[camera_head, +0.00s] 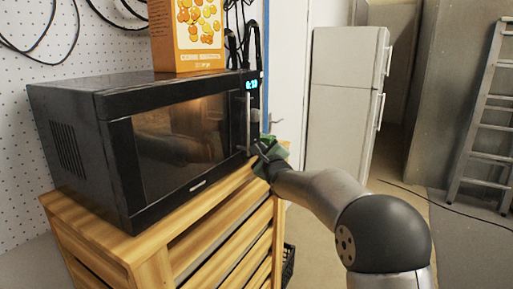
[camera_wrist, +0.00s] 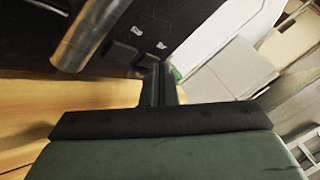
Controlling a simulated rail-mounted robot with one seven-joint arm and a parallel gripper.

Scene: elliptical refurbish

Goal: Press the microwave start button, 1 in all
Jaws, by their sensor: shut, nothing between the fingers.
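The black microwave (camera_head: 75,110) stands on a slatted wooden cabinet in the head view, with a lit blue display (camera_head: 251,85) at the upper right of its front. My gripper (camera_head: 258,150) is at the lower right of the microwave front, near the control panel and below the door handle (camera_head: 247,122). In the wrist view my gripper (camera_wrist: 160,75) is shut and empty, its fingertips close to dark buttons (camera_wrist: 122,53) on the black panel. I cannot tell whether they touch. The metal handle (camera_wrist: 90,35) is at the upper left there. In the head view my gripper hides the lower panel.
An orange box (camera_head: 187,35) stands on the microwave. The wooden cabinet (camera_head: 150,270) has open slats. Cables hang on the pegboard wall (camera_head: 30,75). A white fridge (camera_head: 340,110) and a ladder (camera_head: 485,130) stand farther back at right. A dark crate (camera_head: 289,265) is on the floor.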

